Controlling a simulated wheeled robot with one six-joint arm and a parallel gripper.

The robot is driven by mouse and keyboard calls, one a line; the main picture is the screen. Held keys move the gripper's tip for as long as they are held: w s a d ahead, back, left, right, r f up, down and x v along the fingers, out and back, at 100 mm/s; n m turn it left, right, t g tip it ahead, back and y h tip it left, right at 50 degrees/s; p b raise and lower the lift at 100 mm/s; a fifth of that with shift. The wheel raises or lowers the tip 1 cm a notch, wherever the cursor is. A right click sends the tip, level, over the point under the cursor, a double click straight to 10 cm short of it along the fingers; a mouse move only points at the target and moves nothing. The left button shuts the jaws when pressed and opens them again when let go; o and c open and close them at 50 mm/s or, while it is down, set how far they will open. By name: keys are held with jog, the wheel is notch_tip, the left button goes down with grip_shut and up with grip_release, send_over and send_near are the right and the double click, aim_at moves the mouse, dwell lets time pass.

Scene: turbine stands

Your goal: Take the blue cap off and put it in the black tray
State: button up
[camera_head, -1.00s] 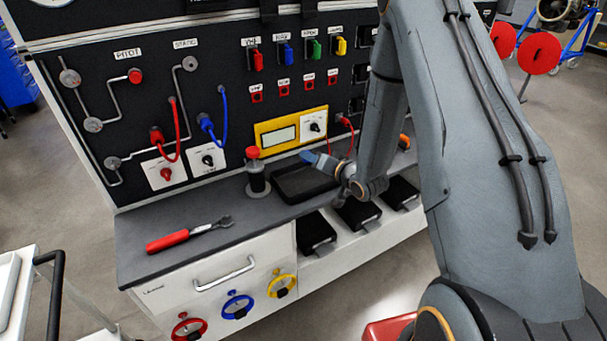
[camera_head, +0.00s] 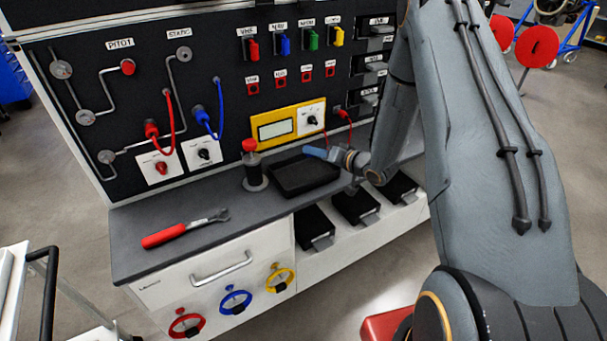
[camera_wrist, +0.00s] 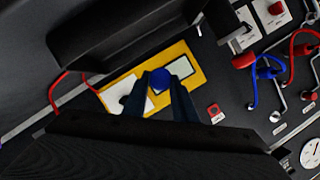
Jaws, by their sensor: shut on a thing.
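The round blue cap (camera_wrist: 160,80) shows in the wrist view between the two fingertips of my gripper (camera_wrist: 160,92), which is shut on it. In the head view my gripper (camera_head: 317,153) is over the back right part of the black tray (camera_head: 303,188), which lies on the grey bench top. The tray's visible inside looks empty. I cannot clearly tell the cap from the blue fingers in the head view. The STATIC fitting (camera_head: 184,55) on the panel shows no blue cap.
A red-topped black cylinder (camera_head: 252,172) stands just left of the tray. A red-handled wrench (camera_head: 185,229) lies at the bench's left. The yellow gauge panel (camera_head: 275,127) is close behind my gripper. Black bins (camera_head: 357,206) sit below the tray's right side.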

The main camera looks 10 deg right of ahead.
jog(key=shift+f, duration=0.3)
jog(key=o, duration=1.1)
jog(key=b+v, duration=0.2)
jog(key=v, duration=0.5)
jog(key=shift+s+d, duration=0.15)
jog(key=shift+s, duration=0.2)
jog(key=shift+r, duration=0.15)
